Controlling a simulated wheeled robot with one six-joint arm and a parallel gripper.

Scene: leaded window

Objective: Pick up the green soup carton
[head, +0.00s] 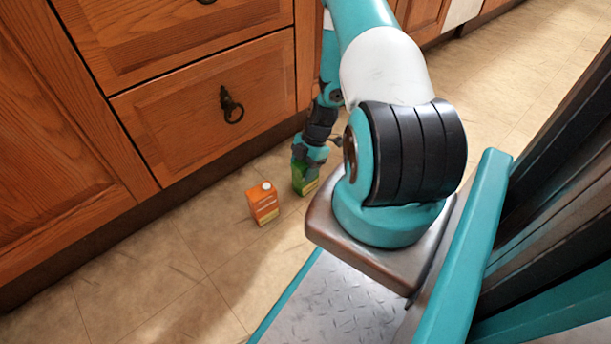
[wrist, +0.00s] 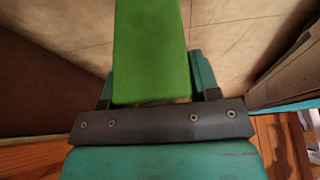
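The green soup carton (head: 304,184) is by the wooden drawers in the head view, its upper part hidden by my gripper. My gripper (head: 309,163) reaches down onto it from above. In the wrist view the green carton (wrist: 152,50) fills the space between my two teal fingers (wrist: 153,84). A finger lies along each side with no clear gap, so my gripper looks shut on it. I cannot tell whether the carton's base touches the floor.
An orange carton (head: 263,203) with a white cap stands on the tiled floor just left of the green one. Wooden drawers (head: 211,106) rise close behind both cartons. The floor (head: 150,285) in front and to the left is clear.

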